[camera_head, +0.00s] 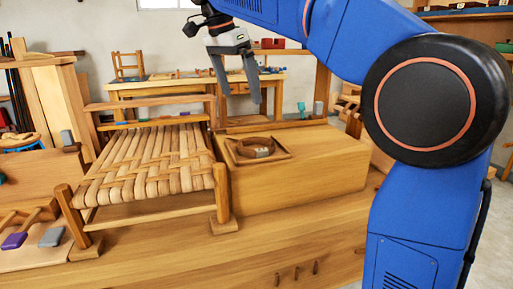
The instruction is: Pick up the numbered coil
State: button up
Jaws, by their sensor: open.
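A brown coil (254,148) with a pale grey tag on its front lies in a shallow square wooden tray (282,156) on top of a wooden block. Any number on the tag is too small to read. My gripper (236,90) hangs above and a little left of the coil in the picture, pointing down. Its two grey fingers are spread apart with nothing between them. It is clear of the coil and the tray.
A chair with a woven bark seat (150,160) stands left of the block (300,185). A workbench (190,86) stands behind. A purple block (14,241) and a grey block (51,237) lie at the lower left. The block's top right of the tray is bare.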

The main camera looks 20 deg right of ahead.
send_near(255, 139)
jog(key=s+f, duration=0.1)
jog(key=s, duration=0.1)
jog(key=s+f, duration=0.1)
jog(key=s, duration=0.1)
jog(key=shift+s+a+f, duration=0.1)
jog(key=shift+a+f, duration=0.05)
jog(key=shift+a, duration=0.05)
jog(key=shift+w+d+x, duration=0.1)
jog(key=shift+x, duration=1.35)
jog(key=shift+w+d+x, duration=0.1)
jog(key=shift+d+x, duration=0.05)
jog(key=shift+x, duration=1.3)
jog(key=c, duration=0.7)
